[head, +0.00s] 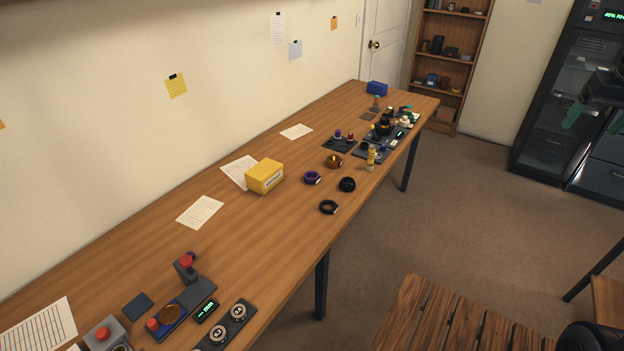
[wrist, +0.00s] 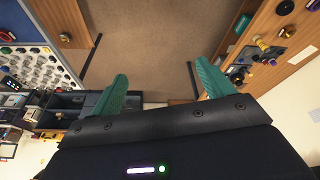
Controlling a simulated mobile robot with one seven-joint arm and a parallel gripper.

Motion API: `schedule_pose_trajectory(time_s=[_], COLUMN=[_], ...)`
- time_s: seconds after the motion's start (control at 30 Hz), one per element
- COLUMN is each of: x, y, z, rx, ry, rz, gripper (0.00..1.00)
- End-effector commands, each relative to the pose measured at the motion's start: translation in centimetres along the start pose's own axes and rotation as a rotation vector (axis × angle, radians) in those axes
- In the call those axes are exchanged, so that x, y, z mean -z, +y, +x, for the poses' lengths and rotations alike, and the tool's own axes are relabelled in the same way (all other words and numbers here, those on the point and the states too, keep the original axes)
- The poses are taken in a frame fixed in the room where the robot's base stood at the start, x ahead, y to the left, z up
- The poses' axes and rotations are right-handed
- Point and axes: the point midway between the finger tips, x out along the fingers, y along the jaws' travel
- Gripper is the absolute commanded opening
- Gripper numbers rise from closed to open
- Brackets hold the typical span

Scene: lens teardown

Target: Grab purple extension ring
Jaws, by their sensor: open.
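The purple extension ring (head: 312,178) lies on the long wooden table, right of a yellow box, in the head view. I cannot pick it out with certainty in the wrist view. My gripper (wrist: 163,84) is open and empty, with its two green fingers wide apart over bare floor in the wrist view. In the head view it shows only partly at the right edge, well away from the table and the ring.
Near the ring are a yellow box (head: 265,176), black rings (head: 347,184) (head: 328,207) and a brown ring (head: 333,161). Dark trays (head: 340,145) with small parts stand farther back. A slatted wooden surface (head: 440,318) is at the lower right. The floor (head: 470,220) between is clear.

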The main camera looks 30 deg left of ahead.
Motion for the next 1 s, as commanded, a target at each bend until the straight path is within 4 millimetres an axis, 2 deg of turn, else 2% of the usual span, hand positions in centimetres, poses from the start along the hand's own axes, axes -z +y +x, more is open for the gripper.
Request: schedule_pose_trajectory(time_s=[0.03, 0.2, 0.37, 0.5, 0.67, 0.8, 1.0], x=[1.6, 6.5, 10.7, 13.9, 17.1, 19.2, 21.2], y=[-1.1, -4.6, -8.7, -12.8, -18.1, -23.2, -31.0], z=[0.4, 1.8, 3.6, 5.4, 7.9, 10.3, 14.3], rx=[0.007, 0.026, 0.043, 0.058, 0.075, 0.089, 0.108], ry=[-0.010, -0.034, -0.056, -0.075, -0.096, -0.114, -0.142], rz=[-0.027, -0.109, -0.186, -0.254, -0.331, -0.398, -0.494], gripper=[0.80, 0.80, 0.80, 0.80, 0.80, 0.80, 0.80])
